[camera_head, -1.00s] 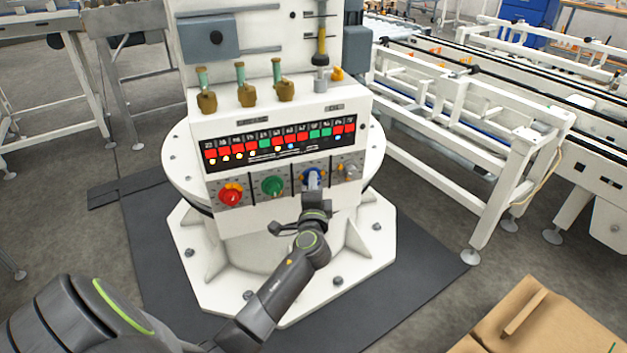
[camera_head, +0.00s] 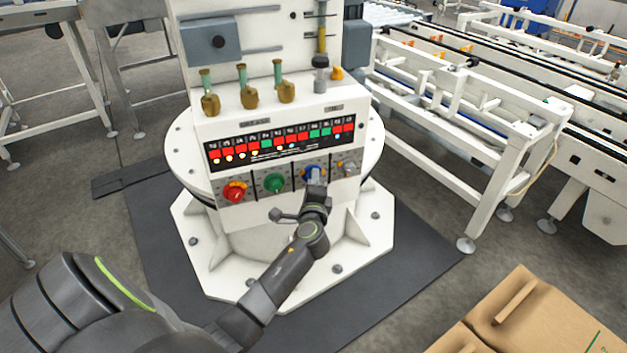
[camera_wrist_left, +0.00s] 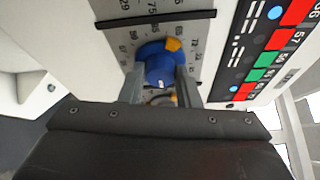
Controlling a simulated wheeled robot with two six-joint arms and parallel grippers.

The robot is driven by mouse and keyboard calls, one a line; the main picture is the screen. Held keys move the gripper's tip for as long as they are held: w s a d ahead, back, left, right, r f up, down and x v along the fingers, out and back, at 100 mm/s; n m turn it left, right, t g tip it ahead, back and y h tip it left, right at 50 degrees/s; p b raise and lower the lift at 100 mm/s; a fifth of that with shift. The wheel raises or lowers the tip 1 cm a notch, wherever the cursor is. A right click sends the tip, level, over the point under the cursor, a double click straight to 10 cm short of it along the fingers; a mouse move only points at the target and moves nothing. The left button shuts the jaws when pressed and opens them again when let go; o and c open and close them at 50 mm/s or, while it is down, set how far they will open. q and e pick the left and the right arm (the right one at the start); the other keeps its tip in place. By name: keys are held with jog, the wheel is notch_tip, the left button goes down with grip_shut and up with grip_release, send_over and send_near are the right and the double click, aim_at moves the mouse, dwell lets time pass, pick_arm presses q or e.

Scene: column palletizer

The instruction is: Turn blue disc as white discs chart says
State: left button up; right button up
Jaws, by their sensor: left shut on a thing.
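The blue disc (camera_head: 311,172) is a knob on the white column's front panel, third from the left in the head view. In the left wrist view the blue disc (camera_wrist_left: 156,62) has an orange mark at its upper right and a numbered scale around it. My left gripper (camera_head: 316,184) is shut on the blue disc, with one finger on either side in the left wrist view (camera_wrist_left: 159,84). The chart (camera_head: 280,142) above the knobs has red and green cells under numbers, with small lit dots below. I cannot make out white discs for sure. My right gripper is out of view.
A red knob (camera_head: 235,191) and a green knob (camera_head: 274,184) sit left of the blue one, and a small grey switch (camera_head: 346,167) sits right. Brass handles stand on the ledge above. A cardboard box (camera_head: 545,315) lies at lower right.

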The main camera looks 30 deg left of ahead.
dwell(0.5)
pick_arm(q)
jog(key=o, duration=1)
jog(key=shift+c, duration=0.2)
jog(key=v, duration=1.2)
jog(key=shift+w, duration=0.1)
